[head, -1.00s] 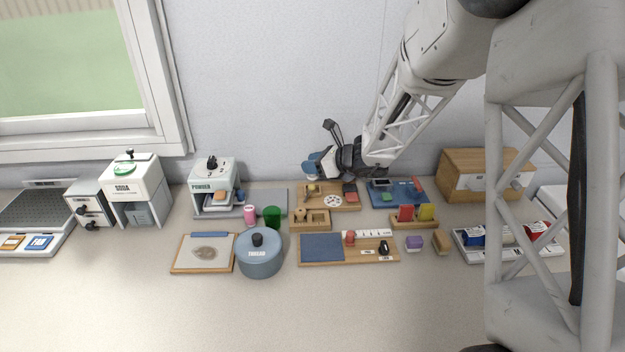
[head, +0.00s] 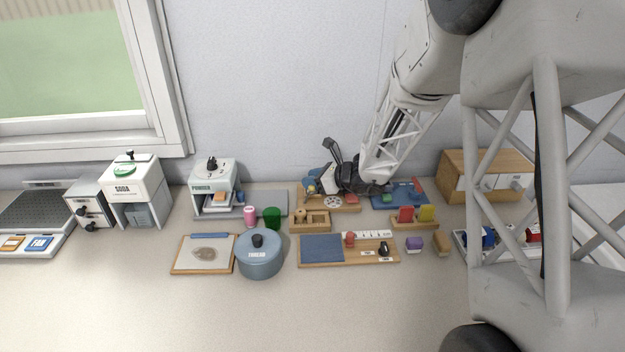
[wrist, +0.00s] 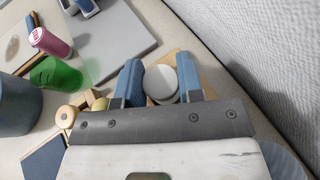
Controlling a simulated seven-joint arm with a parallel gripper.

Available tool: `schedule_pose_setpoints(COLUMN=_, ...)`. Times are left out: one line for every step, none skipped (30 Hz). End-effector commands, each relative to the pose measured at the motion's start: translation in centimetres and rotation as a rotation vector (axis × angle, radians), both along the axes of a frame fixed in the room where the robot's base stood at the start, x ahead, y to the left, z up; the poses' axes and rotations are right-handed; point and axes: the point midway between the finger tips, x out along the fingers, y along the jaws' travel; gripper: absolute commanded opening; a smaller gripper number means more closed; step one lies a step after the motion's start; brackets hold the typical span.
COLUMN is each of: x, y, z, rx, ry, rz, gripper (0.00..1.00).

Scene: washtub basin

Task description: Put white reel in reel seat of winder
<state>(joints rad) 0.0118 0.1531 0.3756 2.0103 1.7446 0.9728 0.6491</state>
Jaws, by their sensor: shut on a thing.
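The white reel (wrist: 162,82) shows in the wrist view as a pale round piece between the two blue fingers of my gripper (wrist: 160,80). My gripper is shut on it. In the head view my gripper (head: 318,183) is low over the left back part of a wooden board (head: 345,208). The reel is hidden by the gripper there. In the wrist view a wooden edge shows just beyond the reel; I cannot tell whether the reel touches it. A wooden block with round openings (head: 310,222) stands in front of the board. I cannot tell which piece is the winder's seat.
The wall is close behind my gripper. The front of the table is clear.

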Motion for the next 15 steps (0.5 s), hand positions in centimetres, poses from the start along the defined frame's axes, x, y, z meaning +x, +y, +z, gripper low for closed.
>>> schedule_pose_setpoints(x=0.01, y=0.0, z=-0.02, rx=0.0, ry=0.0, rz=0.0, gripper=0.12)
schedule_pose_setpoints(x=0.01, y=0.0, z=-0.02, rx=0.0, ry=0.0, rz=0.0, gripper=0.12)
schedule_pose_setpoints(x=0.01, y=0.0, z=0.0, rx=0.0, ry=-0.001, rz=0.0, gripper=0.12)
schedule_pose_setpoints(x=0.0, y=0.01, z=0.0, rx=0.0, ry=-0.001, rz=0.0, gripper=0.12)
schedule_pose_setpoints(x=0.0, y=0.0, z=0.0, rx=0.0, ry=-0.001, rz=0.0, gripper=0.12)
schedule_pose_setpoints(x=0.0, y=0.0, z=0.0, rx=0.0, ry=-0.001, rz=0.0, gripper=0.12)
schedule_pose_setpoints(x=0.0, y=0.0, z=0.0, rx=0.0, ry=0.0, rz=0.0, gripper=0.12)
schedule_pose_setpoints(x=0.0, y=0.0, z=-0.01, rx=0.0, ry=0.0, rz=0.0, gripper=0.12)
schedule_pose_setpoints(x=0.0, y=0.0, z=-0.06, rx=0.0, ry=0.0, rz=0.0, gripper=0.12)
schedule_pose_setpoints(x=0.0, y=0.0, z=-0.12, rx=0.0, ry=0.0, rz=0.0, gripper=0.12)
schedule_pose_setpoints(x=0.0, y=0.0, z=-0.18, rx=0.0, ry=0.0, rz=0.0, gripper=0.12)
schedule_pose_setpoints(x=0.0, y=0.01, z=-0.27, rx=0.0, ry=0.0, rz=0.0, gripper=0.12)
schedule_pose_setpoints(x=0.0, y=0.0, z=-0.34, rx=0.0, ry=0.0, rz=0.0, gripper=0.12)
schedule_pose_setpoints(x=0.0, y=0.0, z=-0.28, rx=0.0, ry=0.0, rz=0.0, gripper=0.39)
schedule_pose_setpoints(x=0.0, y=0.0, z=-0.28, rx=0.0, ry=0.0, rz=0.0, gripper=0.45)
